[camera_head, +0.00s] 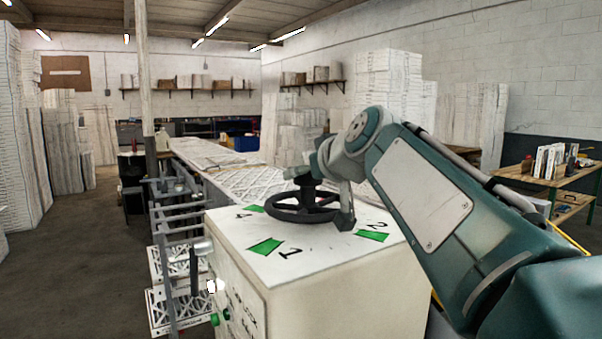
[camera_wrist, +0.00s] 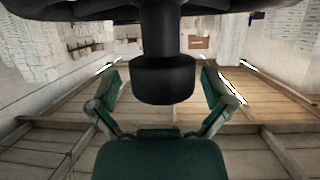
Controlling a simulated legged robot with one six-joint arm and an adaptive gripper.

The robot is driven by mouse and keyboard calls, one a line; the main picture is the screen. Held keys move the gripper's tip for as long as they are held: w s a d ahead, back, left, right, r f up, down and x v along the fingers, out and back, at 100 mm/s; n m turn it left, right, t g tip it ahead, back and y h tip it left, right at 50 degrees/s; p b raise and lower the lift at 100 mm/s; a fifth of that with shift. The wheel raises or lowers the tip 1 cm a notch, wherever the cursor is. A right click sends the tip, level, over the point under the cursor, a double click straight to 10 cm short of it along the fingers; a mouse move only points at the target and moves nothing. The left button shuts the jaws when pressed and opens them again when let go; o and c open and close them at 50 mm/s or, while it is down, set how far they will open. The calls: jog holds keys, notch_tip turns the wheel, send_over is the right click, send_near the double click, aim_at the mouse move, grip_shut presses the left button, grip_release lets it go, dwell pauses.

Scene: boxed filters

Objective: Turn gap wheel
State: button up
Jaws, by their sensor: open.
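The gap wheel (camera_head: 299,219) is a black spoked handwheel lying flat on top of a white cabinet. A black post with a thick knob (camera_wrist: 165,80) stands up from its middle. My gripper (camera_head: 318,166) is at the wheel's hub, just above the rim. In the wrist view, which is upside down, my gripper's two green fingers (camera_wrist: 160,88) are spread on either side of the knob, with visible gaps. The wheel's dark rim (camera_wrist: 60,10) crosses the top edge of that view. My arm and gripper hide part of the wheel's right side.
The cabinet top (camera_head: 325,245) carries green marks with the numbers 1, 2 and 4. Green buttons (camera_head: 215,319) are on its front side. A metal rack (camera_head: 172,265) stands at its left and a long conveyor bed (camera_head: 215,165) behind. A wooden bench (camera_head: 560,180) is at right.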

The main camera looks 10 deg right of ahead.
jog(key=shift+a, duration=0.3)
jog(key=c, duration=0.4)
jog(key=shift+d, duration=0.15)
jog(key=c, duration=0.9)
